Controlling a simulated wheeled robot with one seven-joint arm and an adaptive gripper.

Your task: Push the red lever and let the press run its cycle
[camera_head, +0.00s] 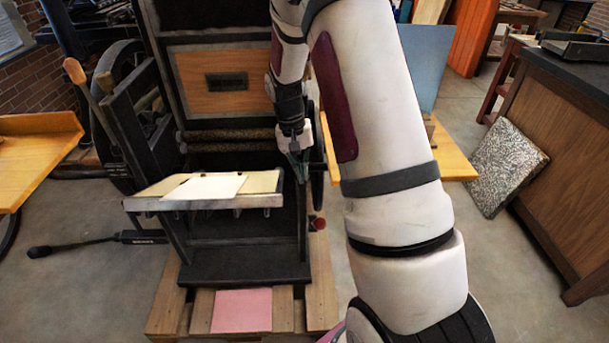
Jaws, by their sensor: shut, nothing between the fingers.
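The press (247,258) stands left of centre, a dark frame with a wooden panel and rollers. Its tilted bed (150,204) carries a white sheet (215,187). A small red knob (318,224), apparently the end of the red lever, shows at the press's lower right side; most of the lever's shaft is hidden or too small to make out. My gripper (303,174) is shut and empty, pointing down beside the right end of the bed. In the picture it is above the red knob and apart from it.
A wooden pallet (322,270) lies under the press, with a pink sheet (242,311) in front. A black-handled bar (95,243) sticks out left. Wooden tables (38,123) stand at left and behind my arm. A cabinet (560,170) and speckled panel (507,168) are at right.

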